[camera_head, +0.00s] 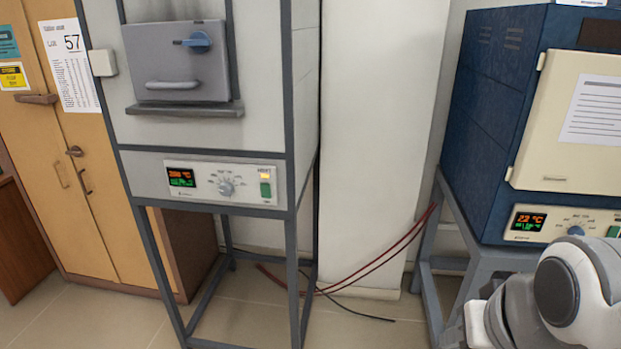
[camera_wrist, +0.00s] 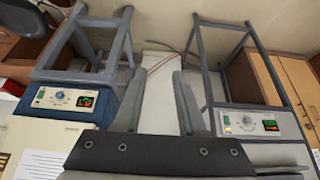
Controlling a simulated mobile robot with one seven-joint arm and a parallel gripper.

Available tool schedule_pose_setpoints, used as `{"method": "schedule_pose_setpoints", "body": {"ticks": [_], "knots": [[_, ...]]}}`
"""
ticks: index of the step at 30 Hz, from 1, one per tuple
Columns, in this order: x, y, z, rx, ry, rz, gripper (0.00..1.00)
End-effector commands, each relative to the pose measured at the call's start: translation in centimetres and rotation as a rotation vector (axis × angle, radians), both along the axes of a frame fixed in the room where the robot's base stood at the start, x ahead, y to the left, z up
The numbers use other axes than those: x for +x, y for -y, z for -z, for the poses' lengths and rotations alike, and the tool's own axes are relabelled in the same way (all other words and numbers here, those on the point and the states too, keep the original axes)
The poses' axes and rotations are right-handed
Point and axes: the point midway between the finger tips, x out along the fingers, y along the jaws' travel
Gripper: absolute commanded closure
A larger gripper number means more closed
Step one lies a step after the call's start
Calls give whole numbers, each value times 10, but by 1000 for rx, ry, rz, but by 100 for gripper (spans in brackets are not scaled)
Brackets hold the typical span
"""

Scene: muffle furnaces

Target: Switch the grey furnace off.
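The grey furnace (camera_head: 222,139) stands on a grey frame left of centre in the head view, its door shut. Its control panel has a lit display (camera_head: 181,177), a round knob (camera_head: 226,187) and a green switch (camera_head: 265,190) at the right, with a glowing orange patch just above it. In the wrist view, which looks upside down, the grey furnace's panel (camera_wrist: 248,124) is at the right, with the switch (camera_wrist: 228,129) at its left end. My gripper (camera_wrist: 161,76) is open and empty, pointing between the two furnaces and apart from both. It is out of the head view.
A blue furnace (camera_head: 497,108) with a cream door and lit display stands at the right, near my arm. A pale column (camera_head: 379,130) stands between the furnaces. Red and black cables (camera_head: 352,283) run low there. A wooden cabinet (camera_head: 100,190) is at the left.

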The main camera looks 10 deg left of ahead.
Motion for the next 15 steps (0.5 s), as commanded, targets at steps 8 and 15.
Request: {"method": "schedule_pose_setpoints", "body": {"ticks": [8, 15], "knots": [[0, 0, 0, 0, 0, 0, 100], [0, 0, 0, 0, 0, 0, 100]]}}
